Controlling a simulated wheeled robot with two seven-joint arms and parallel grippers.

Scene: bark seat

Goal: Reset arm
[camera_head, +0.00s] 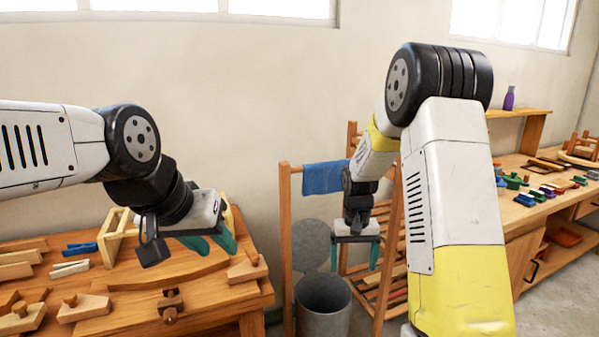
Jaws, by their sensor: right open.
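My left gripper (211,243), with teal fingers, hangs over the wooden workbench on the left, near its back right part. Its fingers overlap in this view, so I cannot tell how far apart they are or whether anything is between them. My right gripper (354,258) points down with its two teal fingers apart and nothing between them. It shows in front of the wooden rack (392,258), above and to the right of the grey metal bin (322,305). My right arm's white and yellow links cover part of the scene on the right.
The left workbench (215,290) carries wooden blocks, a wooden frame (117,236) and a blue clamp-like piece (80,249). A blue cloth (325,177) hangs on the rack. A long bench (516,214) with several coloured items stands along the right wall. A purple bottle (509,98) stands on a shelf.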

